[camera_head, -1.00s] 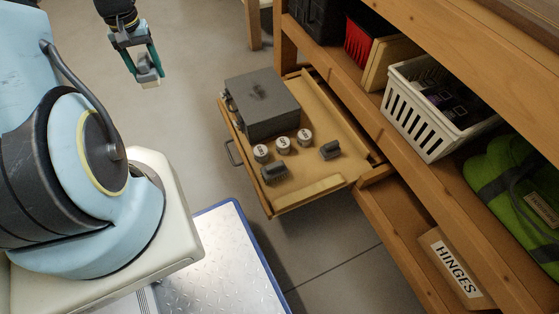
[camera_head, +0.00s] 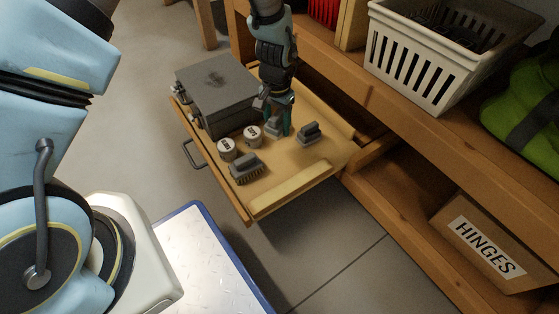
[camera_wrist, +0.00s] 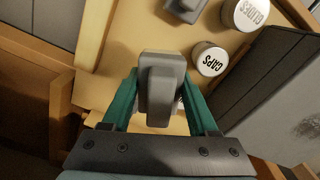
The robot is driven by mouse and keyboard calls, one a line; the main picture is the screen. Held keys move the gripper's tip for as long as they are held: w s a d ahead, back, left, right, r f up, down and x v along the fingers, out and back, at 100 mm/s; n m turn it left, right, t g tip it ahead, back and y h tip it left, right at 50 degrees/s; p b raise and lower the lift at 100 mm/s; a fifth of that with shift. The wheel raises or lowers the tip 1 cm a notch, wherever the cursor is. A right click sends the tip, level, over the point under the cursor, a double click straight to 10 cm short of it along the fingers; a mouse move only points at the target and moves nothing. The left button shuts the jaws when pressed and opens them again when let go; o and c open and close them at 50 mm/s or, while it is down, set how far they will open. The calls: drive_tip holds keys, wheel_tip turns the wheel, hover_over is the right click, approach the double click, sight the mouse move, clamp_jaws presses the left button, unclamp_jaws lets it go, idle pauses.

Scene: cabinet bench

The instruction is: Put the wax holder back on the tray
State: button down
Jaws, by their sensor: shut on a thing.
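My gripper (camera_head: 279,118) is over the pulled-out wooden tray (camera_head: 292,184), with its teal fingers pointing down. It is shut on the wax holder (camera_wrist: 160,85), a grey block with a raised grip, seen between both fingers in the wrist view. In the head view, the wax holder (camera_head: 274,128) shows low between the fingers, behind two white tins and left of a small grey block tool (camera_head: 309,133). Whether its underside touches the tray cannot be told. A third tin is mostly hidden.
A large grey box (camera_head: 217,92) stands on the tray's left, close to my gripper. Tins (camera_head: 227,149) and (camera_head: 252,136) and a grey brush (camera_head: 245,168) stand in front. A white basket (camera_head: 425,55) and a HINGES box (camera_head: 490,245) sit on the bench shelves.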

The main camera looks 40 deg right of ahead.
sight(279, 155)
drive_tip(key=shift+s+d+f, duration=0.15)
drive_tip(key=shift+s+f, duration=0.1)
drive_tip(key=shift+f, duration=0.25)
wheel_tip(279, 155, down, 9)
drive_tip(key=b, duration=0.4)
drive_tip(key=shift+f, duration=0.2)
drive_tip(key=shift+f, duration=0.15)
drive_tip(key=shift+c, duration=0.8)
unclamp_jaws()
wheel_tip(279, 155, up, 12)
drive_tip(key=p, duration=0.5)
drive_tip(key=shift+r, duration=0.2)
